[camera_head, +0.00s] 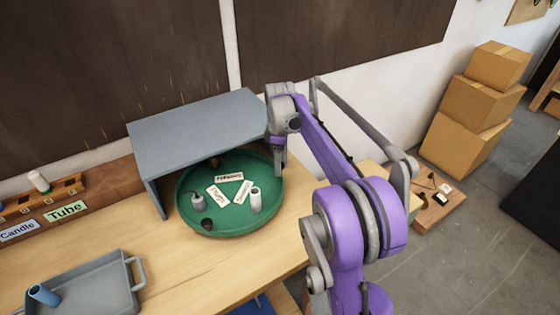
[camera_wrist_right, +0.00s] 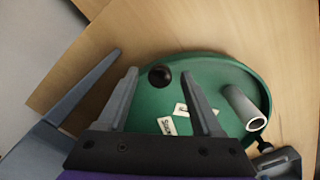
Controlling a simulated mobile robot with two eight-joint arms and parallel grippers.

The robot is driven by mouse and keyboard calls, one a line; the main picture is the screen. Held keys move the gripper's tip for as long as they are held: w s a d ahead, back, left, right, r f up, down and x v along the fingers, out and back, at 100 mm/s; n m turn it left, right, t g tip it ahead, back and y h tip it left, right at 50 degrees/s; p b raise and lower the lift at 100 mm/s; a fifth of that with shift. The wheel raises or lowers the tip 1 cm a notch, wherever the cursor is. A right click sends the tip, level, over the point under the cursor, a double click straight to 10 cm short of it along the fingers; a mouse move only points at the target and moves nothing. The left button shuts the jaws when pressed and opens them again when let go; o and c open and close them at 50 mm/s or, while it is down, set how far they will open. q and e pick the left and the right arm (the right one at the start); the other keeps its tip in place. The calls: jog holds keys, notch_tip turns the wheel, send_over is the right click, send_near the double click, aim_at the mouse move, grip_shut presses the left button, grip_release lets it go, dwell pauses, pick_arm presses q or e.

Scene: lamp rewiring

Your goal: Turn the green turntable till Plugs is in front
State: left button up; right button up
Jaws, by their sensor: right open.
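The green turntable (camera_head: 232,228) sits on the wooden bench, its back part under a grey shelf. Three white cards lie on it, a back card (camera_head: 230,177), a left card (camera_head: 217,194) and a right card (camera_head: 243,191); their lettering is too small to read surely. A grey plug-like part (camera_head: 198,201), a dark round piece (camera_head: 207,223) and a white tube (camera_head: 256,200) stand around the cards. My right gripper (camera_head: 279,165) is at the turntable's right rim, fingers pointing down. In the wrist view, its open fingers (camera_wrist_right: 162,78) show against the turntable (camera_wrist_right: 222,73). My left gripper is not in view.
The grey shelf (camera_head: 195,120) overhangs the turntable's back. A grey tray (camera_head: 95,290) with a blue cylinder (camera_head: 43,295) is at the front left. A wooden rack (camera_head: 45,203) with Candle and Tube labels stands at left. Bare bench lies in front of the turntable.

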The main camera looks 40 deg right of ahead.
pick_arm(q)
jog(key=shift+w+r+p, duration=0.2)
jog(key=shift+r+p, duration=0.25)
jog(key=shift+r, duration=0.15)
pick_arm(e)
notch_tip(320, 180, up, 11)
jog(key=shift+f, duration=0.1)
